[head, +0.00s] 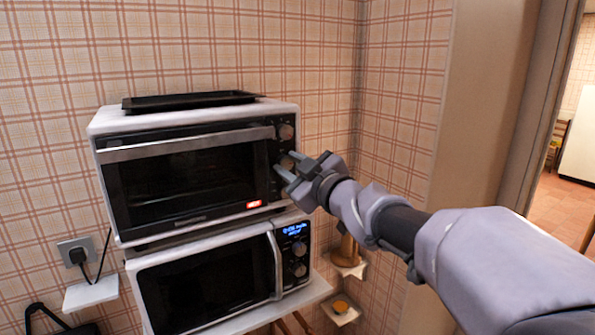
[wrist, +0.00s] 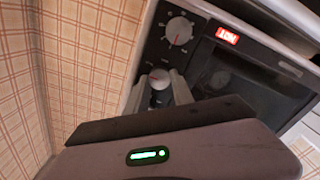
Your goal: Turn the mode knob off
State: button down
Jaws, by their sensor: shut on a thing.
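A white toaster oven (head: 186,162) with a black glass door stands on top of a microwave. Its right panel has a column of round knobs, with an upper knob (head: 286,131) in clear view. My gripper (head: 285,163) reaches in from the right and is shut on the middle oven knob (wrist: 159,78). In the wrist view its two fingers stand on either side of this knob. Another oven knob (wrist: 179,30) shows in the wrist view with marks around it, free of the gripper. The labels are too small to read, so I cannot tell which is the mode knob.
The microwave (head: 205,285) below has a blue display and its own knobs. A black tray (head: 190,101) lies on the oven. A red lit sign (head: 253,204) glows on the oven's front. Plaid walls meet just right of the oven; small corner shelves (head: 341,308) sit lower.

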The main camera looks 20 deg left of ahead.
jog(key=n+b, duration=0.2)
jog(key=n, duration=0.2)
jog(key=shift+f+n, duration=0.15)
jog(key=shift+n, duration=0.15)
jog(key=n+b, duration=0.2)
jog(key=n, duration=0.2)
jog(key=shift+n, duration=0.3)
jog(key=n+b, duration=0.2)
jog(key=n, duration=0.2)
jog(key=shift+f, duration=0.15)
jog(key=shift+n+b, duration=0.8)
jog(key=shift+n, duration=1.6)
jog(key=c, duration=1.1)
grip_release()
